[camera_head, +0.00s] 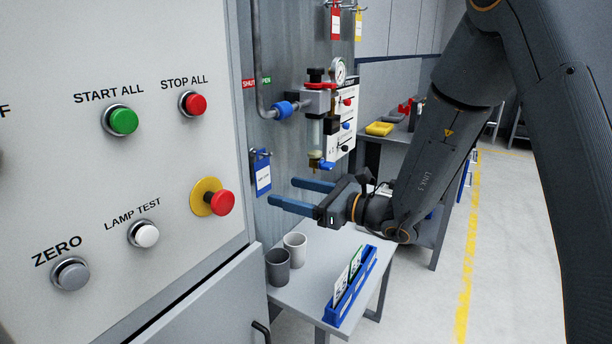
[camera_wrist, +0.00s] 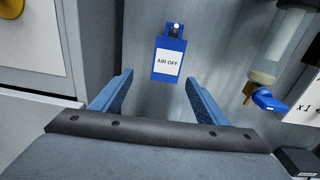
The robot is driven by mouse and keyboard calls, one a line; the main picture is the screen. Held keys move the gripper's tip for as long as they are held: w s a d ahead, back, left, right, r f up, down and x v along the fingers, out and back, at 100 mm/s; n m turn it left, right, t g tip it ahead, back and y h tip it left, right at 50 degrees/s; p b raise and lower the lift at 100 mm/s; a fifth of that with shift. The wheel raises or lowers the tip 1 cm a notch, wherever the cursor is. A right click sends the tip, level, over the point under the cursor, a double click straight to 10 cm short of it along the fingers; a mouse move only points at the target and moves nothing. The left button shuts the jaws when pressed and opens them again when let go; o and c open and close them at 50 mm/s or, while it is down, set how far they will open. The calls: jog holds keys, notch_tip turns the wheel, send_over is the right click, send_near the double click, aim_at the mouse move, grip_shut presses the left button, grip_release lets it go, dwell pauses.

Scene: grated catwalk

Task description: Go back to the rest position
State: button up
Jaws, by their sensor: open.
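My gripper (camera_head: 290,194) is open and empty in the head view, its two blue fingers pointing left toward the grey metal panel, above a small grey table. In the wrist view its fingers (camera_wrist: 158,95) are spread apart with nothing between them. A blue tag holder with an "AIR OFF" card (camera_wrist: 168,60) hangs on the panel ahead of the fingers; it also shows in the head view (camera_head: 262,174), left of the gripper. The fingers look apart from it.
A white control panel (camera_head: 150,40) with buttons stands at left. An air regulator with a gauge (camera_head: 318,100) is on the wall above the gripper. The small table (camera_head: 305,290) bears two cups (camera_head: 279,268) and a blue card rack (camera_head: 352,290). Open floor (camera_head: 500,230) lies at right.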

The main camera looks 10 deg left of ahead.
jog(key=s+d+f+n+g+h, duration=0.4)
jog(key=s+d+f+n, duration=0.1)
jog(key=s, duration=0.4)
jog(key=s+d+f+n+g+h, duration=0.35)
jog(key=s+d+n, duration=0.25)
jog(key=s, duration=0.3)
jog(key=s+d+f+n+t+h, duration=0.1)
jog(key=d+n+h, duration=0.3)
jog(key=d, duration=0.7)
jog(key=s+d+f+n+t+h, duration=0.1)
jog(key=d+n+h, duration=0.4)
jog(key=d, duration=0.6)
jog(key=shift+s+f+n, duration=0.9)
jog(key=shift+n, duration=0.1)
